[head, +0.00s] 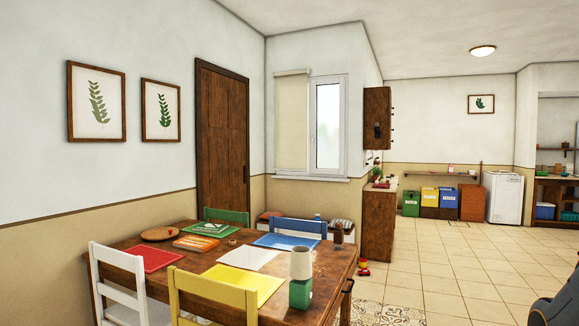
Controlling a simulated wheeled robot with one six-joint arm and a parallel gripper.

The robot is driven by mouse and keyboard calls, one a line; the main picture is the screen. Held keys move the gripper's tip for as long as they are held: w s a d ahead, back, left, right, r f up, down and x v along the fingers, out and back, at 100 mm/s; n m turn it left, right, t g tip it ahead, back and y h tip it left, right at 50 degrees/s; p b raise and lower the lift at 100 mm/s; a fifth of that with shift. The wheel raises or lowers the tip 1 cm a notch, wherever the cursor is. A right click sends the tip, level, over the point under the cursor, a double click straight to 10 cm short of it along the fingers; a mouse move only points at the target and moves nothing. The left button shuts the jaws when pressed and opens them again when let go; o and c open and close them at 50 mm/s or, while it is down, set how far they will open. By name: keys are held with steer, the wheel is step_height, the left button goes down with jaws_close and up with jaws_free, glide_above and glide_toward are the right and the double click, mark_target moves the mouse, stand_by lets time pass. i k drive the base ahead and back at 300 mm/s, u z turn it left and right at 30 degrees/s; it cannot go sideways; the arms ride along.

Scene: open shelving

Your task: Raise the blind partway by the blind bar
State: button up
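A cream roller blind (292,120) hangs over the left half of the window (328,124) on the far wall. It reaches down close to the sill. Its bottom bar (291,173) is too small to make out clearly. The right half of the window is uncovered. My gripper is not in view; only a dark shape shows at the lower right corner, and I cannot tell what it is.
A wooden table (190,262) with chairs around it stands between me and the window. A low bench with cushions (342,224) is under the window, and a wooden cabinet (379,222) stands to its right.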

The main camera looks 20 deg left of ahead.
mark_target(298, 162)
steer(key=u, duration=0.05)
steer(key=i, duration=7.15)
steer(key=u, duration=3)
steer(key=i, duration=0.4)
steer(key=z, duration=0.1)
